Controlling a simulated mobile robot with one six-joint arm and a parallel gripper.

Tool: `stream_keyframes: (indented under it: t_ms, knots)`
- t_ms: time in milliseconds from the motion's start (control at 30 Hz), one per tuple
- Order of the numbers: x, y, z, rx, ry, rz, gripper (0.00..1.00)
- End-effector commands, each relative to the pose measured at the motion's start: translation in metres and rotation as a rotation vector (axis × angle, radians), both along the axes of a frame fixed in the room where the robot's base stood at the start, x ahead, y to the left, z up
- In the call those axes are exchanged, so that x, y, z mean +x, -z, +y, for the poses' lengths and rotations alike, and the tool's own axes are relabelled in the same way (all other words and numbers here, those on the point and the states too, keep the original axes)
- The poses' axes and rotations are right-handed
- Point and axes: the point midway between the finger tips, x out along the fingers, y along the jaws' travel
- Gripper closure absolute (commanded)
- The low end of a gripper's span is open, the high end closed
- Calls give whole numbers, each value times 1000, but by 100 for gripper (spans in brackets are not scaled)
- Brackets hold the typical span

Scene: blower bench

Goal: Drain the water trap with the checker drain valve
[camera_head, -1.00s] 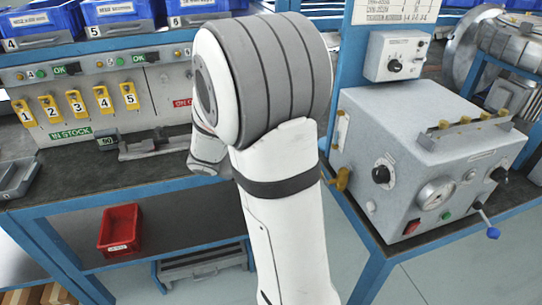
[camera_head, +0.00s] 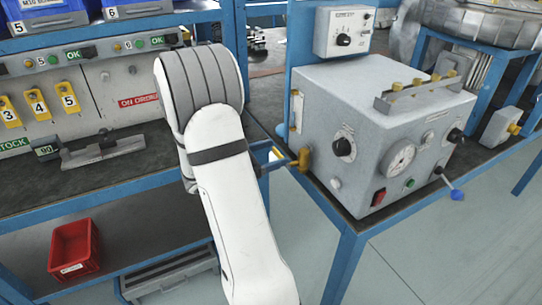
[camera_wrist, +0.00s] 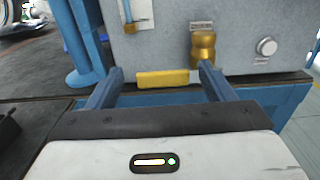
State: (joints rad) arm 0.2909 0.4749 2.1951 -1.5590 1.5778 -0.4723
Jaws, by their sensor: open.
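The checker (camera_head: 380,130) is a grey box with a gauge, knobs and a blue-tipped lever, on the right bench. Its brass drain valve (camera_head: 303,160) sticks out low on its left side. In the wrist view the valve's brass body (camera_wrist: 203,48) is under a small label, and its yellow handle (camera_wrist: 163,78) lies level. My gripper (camera_wrist: 160,80) is open, with the handle in the gap between its fingertips; I cannot tell whether they touch it. A narrow sight tube with a brass foot (camera_wrist: 131,27), perhaps the water trap, is on the same wall; its water level is unclear.
A blue post (camera_wrist: 84,40) stands left of the checker wall. The left bench holds a dark mat, a metal fixture (camera_head: 103,150) and numbered yellow tags (camera_head: 38,103). A red bin (camera_head: 75,248) is on the shelf below. The floor in front is clear.

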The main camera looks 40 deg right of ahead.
Motion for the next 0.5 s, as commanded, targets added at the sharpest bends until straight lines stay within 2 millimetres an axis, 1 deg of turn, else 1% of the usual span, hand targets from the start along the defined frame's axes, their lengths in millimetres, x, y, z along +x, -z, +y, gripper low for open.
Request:
stream_keyframes:
  t_ms: [100,333,500]
  knots:
    - [-2,0,-5,0,-1,0,25]
    - [-2,0,-6,1,-1,0,25]
    - [-2,0,-6,1,0,0,38]
